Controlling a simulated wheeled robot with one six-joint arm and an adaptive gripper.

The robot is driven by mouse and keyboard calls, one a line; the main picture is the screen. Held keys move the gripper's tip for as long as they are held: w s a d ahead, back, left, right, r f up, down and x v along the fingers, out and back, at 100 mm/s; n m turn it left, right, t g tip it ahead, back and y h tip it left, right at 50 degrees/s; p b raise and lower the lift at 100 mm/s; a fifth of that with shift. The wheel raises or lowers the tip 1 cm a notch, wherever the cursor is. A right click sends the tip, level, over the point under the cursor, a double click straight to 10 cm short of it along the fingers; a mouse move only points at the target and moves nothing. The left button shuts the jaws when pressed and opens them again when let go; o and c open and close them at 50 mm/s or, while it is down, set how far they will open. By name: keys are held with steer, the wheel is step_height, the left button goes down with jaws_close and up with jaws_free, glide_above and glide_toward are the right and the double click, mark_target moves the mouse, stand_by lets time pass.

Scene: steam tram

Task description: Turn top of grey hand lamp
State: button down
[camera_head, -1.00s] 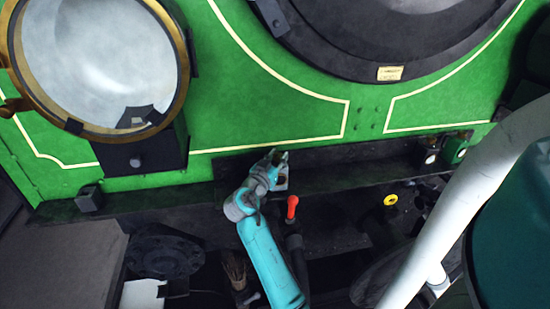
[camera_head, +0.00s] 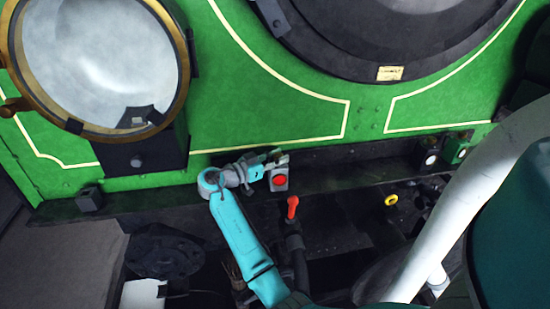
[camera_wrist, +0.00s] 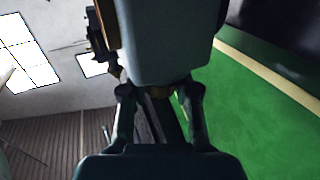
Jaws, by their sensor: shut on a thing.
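The grey hand lamp (camera_head: 280,187) stands on the dark ledge below the green front plate, with a round red lens facing the head camera. My gripper (camera_head: 270,162) reaches in from the left and is shut on the lamp's upper part. In the wrist view, a large pale grey body (camera_wrist: 165,45), which looks like the lamp, fills the space beyond my fingers (camera_wrist: 158,95). The fingers cover where they grip, so the exact contact is hidden.
A dark lamp with a white lens (camera_head: 431,160) and a green lamp (camera_head: 456,152) stand further right on the ledge (camera_head: 345,178). A red-topped lever (camera_head: 292,207) rises just below the grey lamp. A white pipe (camera_head: 480,185) crosses the right side.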

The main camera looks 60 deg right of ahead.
steer(key=shift+m+g+y, duration=0.5)
steer(key=shift+m+g, duration=0.2)
steer(key=shift+g, duration=0.5)
steer(key=c, duration=0.8)
jaws_free()
steer(key=v, duration=1.2)
steer(key=shift+w+r, duration=0.15)
steer(key=shift+r, duration=0.1)
